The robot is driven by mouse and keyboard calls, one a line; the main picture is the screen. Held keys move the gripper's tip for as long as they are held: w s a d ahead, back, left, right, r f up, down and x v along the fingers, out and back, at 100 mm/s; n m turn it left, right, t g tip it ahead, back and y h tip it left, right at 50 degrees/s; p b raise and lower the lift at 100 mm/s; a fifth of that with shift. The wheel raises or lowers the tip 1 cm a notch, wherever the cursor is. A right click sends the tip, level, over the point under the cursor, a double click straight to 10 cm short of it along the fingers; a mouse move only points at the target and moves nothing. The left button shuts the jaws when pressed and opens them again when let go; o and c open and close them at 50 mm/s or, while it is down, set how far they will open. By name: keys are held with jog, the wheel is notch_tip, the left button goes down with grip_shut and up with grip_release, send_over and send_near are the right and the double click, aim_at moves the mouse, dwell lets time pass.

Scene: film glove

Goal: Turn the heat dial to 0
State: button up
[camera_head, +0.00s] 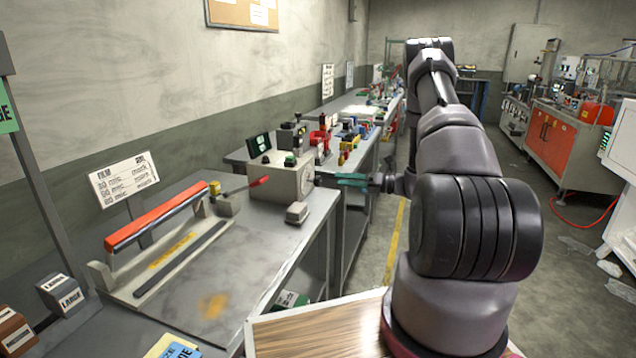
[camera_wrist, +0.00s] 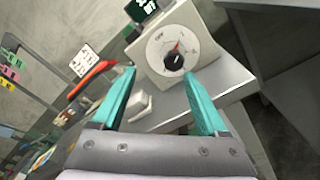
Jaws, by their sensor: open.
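The heat dial is a black knob (camera_wrist: 174,62) on a round white scale with a red pointer mark near its top, on the face of a beige control box (camera_wrist: 205,45). In the wrist view the scale's figures are too small to read. In the head view the box (camera_head: 270,178) stands at the bench's far right end, its round scale (camera_head: 306,178) facing right. My gripper (camera_wrist: 161,72) has teal fingers, open and empty, one on each side of the knob in the picture. In the head view my gripper (camera_head: 350,180) is just right of the box; touching cannot be made out.
A sealer with a red-orange bar (camera_head: 157,217) lies on the metal bench (camera_head: 240,262). A small pale block (camera_head: 297,212) sits by the box, also in the wrist view (camera_wrist: 139,106).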

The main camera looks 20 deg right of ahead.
aim_at(320, 182)
jog(key=shift+m+t, duration=0.5)
jog(key=shift+m, duration=0.2)
jog(key=w+a, duration=0.2)
jog(key=w+a+f, duration=0.1)
jog(key=w+a, duration=0.1)
jog(key=a, duration=0.1)
jog(key=w+a+f, duration=0.1)
jog(key=w+a, duration=0.1)
jog(key=shift+w+a+f, duration=0.2)
jog(key=shift+w, duration=0.1)
grip_shut()
jog(key=shift+n, duration=0.3)
jog(key=n, duration=0.5)
jog(key=shift+n, duration=0.3)
jog(key=n, duration=0.5)
jog(key=shift+s+n, duration=0.1)
jog(key=shift+n, duration=0.2)
